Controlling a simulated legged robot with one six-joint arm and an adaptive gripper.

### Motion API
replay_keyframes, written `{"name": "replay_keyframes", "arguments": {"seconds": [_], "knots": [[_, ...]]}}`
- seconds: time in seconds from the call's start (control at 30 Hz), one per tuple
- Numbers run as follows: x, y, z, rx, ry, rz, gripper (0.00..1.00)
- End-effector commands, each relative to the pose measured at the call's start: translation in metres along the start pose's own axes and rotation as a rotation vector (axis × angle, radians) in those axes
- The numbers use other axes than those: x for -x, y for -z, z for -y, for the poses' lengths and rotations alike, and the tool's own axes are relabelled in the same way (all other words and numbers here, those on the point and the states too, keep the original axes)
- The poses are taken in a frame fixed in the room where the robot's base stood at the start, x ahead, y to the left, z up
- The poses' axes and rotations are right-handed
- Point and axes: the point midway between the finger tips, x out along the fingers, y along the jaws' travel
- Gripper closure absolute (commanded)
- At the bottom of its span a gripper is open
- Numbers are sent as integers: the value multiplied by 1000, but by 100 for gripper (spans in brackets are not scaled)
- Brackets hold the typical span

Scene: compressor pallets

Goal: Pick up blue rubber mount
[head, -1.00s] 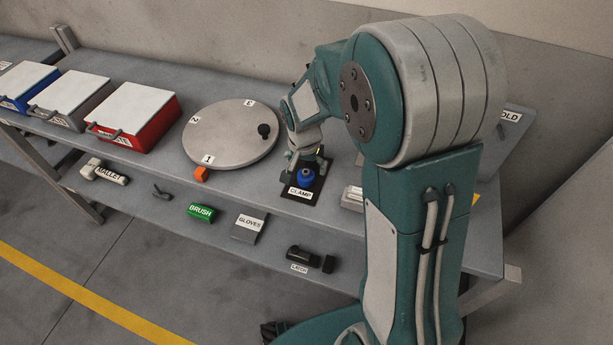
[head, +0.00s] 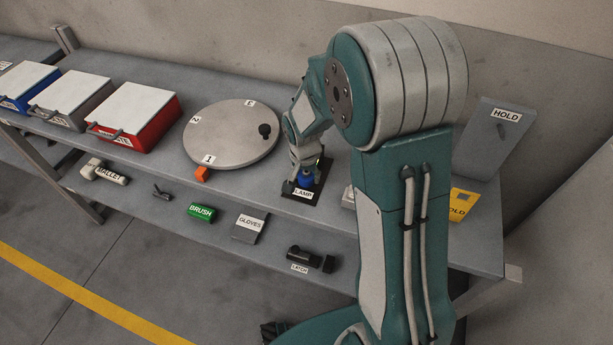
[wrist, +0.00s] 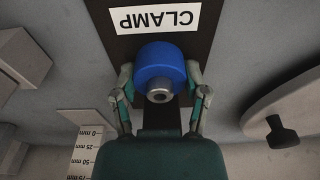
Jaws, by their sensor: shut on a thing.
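The blue rubber mount (head: 305,180) is a short blue cylinder at the dark clamp plate (head: 293,198) on the table. In the wrist view the blue mount (wrist: 158,66) shows a grey metal stud at its centre, facing the camera. My gripper (head: 306,171) is over the plate. In the wrist view its two fingers (wrist: 160,78) stand on either side of the mount and are shut on it. The CLAMP label (wrist: 153,18) lies on the plate beside the mount. Whether the mount touches the plate is hidden.
A round grey turntable (head: 232,136) with a black knob stands to the left, an orange block (head: 201,174) at its edge. Red (head: 150,133), grey and blue lidded boxes stand farther left. A HOLD panel (head: 492,140) and yellow block (head: 461,205) are at right. Labelled items lie on the lower shelf.

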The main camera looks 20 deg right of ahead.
Motion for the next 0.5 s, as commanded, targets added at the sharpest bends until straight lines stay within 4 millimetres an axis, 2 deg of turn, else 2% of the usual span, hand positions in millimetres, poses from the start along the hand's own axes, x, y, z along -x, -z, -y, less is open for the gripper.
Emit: {"name": "replay_keyframes", "arguments": {"seconds": [0.13,0.27,0.5], "knots": [[-2,-2,0,1,-3,6,89],[5,-1,0,1,-2,4,89],[38,-1,-5,0,-1,2,89]]}}
